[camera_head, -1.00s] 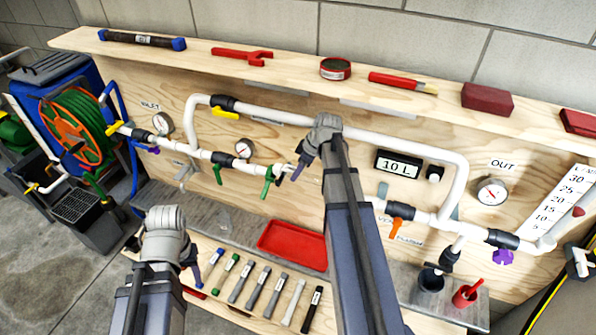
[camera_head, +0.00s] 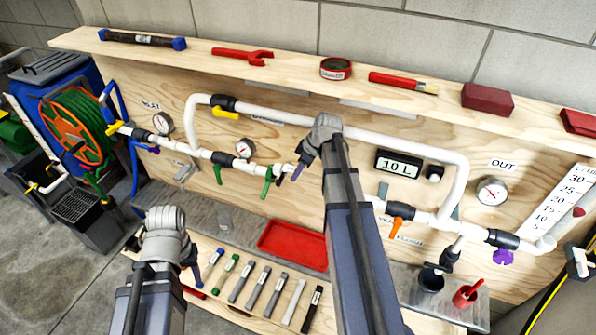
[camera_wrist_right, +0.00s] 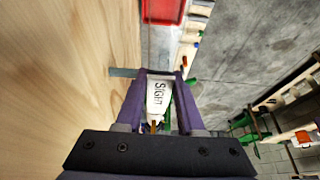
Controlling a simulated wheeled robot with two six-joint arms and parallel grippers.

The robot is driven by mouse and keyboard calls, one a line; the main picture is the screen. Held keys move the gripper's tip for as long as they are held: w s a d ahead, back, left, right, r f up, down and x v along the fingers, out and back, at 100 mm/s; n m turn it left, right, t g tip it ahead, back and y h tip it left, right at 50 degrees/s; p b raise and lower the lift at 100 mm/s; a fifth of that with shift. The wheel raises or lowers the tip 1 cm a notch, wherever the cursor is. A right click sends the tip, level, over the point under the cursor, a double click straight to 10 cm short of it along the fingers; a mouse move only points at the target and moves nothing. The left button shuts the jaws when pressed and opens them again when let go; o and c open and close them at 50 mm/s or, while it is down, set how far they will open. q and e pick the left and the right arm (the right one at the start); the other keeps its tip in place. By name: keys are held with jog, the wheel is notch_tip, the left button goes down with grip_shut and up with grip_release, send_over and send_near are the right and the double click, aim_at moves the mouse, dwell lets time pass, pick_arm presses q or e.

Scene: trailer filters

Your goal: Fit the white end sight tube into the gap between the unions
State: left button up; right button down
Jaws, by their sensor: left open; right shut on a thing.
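My right gripper (camera_head: 299,172) is at the pipe run on the plywood panel. In the right wrist view, its purple fingers (camera_wrist_right: 160,82) are shut on a white sight tube (camera_wrist_right: 158,92) with SIGHT printed on it. In the head view the tube cannot be told apart from the gripper and pipework. The left pipe section (camera_head: 200,153) ends near this gripper, beside a green-handled valve (camera_head: 268,183). The right pipe section (camera_head: 428,217) emerges from behind my right arm. That arm hides most of the gap and the unions. My left gripper (camera_head: 192,265) is open and empty, low over the bench's left end.
Several tubes with differing ends lie in a row on the lower bench (camera_head: 262,328), near a red tray (camera_head: 293,246). A white bypass pipe (camera_head: 390,140) arches above the gap.

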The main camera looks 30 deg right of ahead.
jog(key=shift+f+b, duration=1.55)
jog(key=shift+c, duration=2.2)
grip_release()
jog(key=shift+s+d+r+p, duration=0.1)
jog(key=shift+s+r+p, duration=0.05)
jog(key=shift+r+p, duration=0.4)
jog(key=p+v, duration=0.3)
jog(key=v, duration=0.1)
jog(key=shift+p, duration=0.4)
jog(key=s+d, duration=0.2)
jog(key=s, duration=0.1)
jog(key=s+d, duration=0.6)
jog(key=shift+a, duration=0.15)
